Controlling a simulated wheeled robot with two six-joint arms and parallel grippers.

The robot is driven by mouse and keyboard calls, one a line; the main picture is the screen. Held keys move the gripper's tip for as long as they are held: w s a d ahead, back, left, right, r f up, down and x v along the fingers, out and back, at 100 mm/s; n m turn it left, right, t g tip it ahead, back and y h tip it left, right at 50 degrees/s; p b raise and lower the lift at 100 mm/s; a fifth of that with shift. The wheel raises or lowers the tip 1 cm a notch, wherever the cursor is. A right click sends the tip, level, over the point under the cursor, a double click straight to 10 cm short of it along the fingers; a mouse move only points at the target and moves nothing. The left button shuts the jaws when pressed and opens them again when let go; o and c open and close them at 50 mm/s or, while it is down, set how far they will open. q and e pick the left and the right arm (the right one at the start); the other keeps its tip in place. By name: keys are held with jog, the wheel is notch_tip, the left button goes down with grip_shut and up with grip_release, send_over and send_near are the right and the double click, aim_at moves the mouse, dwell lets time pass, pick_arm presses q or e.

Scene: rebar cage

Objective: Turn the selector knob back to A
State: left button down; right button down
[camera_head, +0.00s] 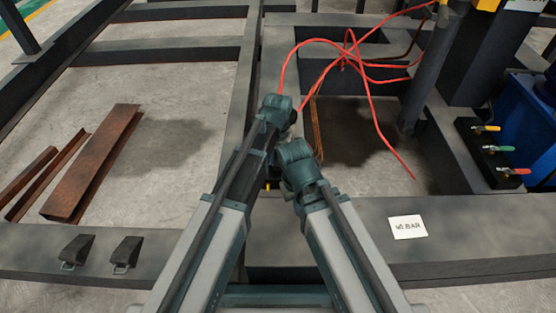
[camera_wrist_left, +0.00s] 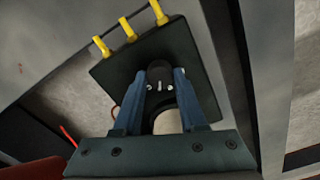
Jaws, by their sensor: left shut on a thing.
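The selector knob (camera_wrist_left: 159,68) looks like a dark round stub on a dark square panel (camera_wrist_left: 119,82) in the left wrist view. My left gripper (camera_wrist_left: 165,79) has its two blue fingers closed on either side of the knob. The fingers hide the knob's sides, and I can read no letter A or pointer on the panel. In the head view the knob and the left fingertips are hidden behind my arms. My right gripper does not show in either view.
Yellow handles (camera_wrist_left: 130,30) line the panel's edge. A red cable tangle (camera_head: 350,60) lies beyond my arms. Rusty steel (camera_head: 95,165) lies left. Dark frame beams border floor openings.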

aim_at(278, 163)
pick_arm(q)
jog(key=n, duration=0.5)
jog(key=shift+n, duration=0.3)
jog(key=n, duration=0.4)
jog(key=shift+n, duration=0.6)
jog(key=shift+c, duration=2.3)
grip_release()
jog(key=shift+r, duration=0.1)
notch_tip(278, 163, up, 14)
jog(key=p, duration=1.3)
jog(key=shift+p, duration=0.4)
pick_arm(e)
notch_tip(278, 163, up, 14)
